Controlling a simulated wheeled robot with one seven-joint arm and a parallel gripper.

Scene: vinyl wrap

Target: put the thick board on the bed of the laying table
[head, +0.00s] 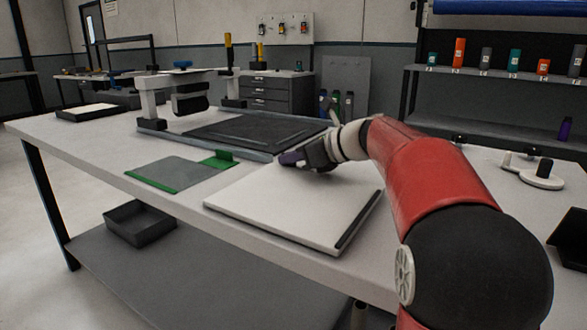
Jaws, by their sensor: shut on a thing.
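A thick white board (292,205) with a dark strip along its right edge lies flat over the near part of the table. No gap under it is clear to me. The laying table's bed (250,131) is a dark flat panel in a grey frame, just behind the board and my gripper. The bed is bare where I see it.
A grey plate with green edging (172,172) and a green block lies left of the board. A roller gantry (188,97) stands over the bed's left end. A dark tray (84,113) is at the far left; white discs (540,178) are at right.

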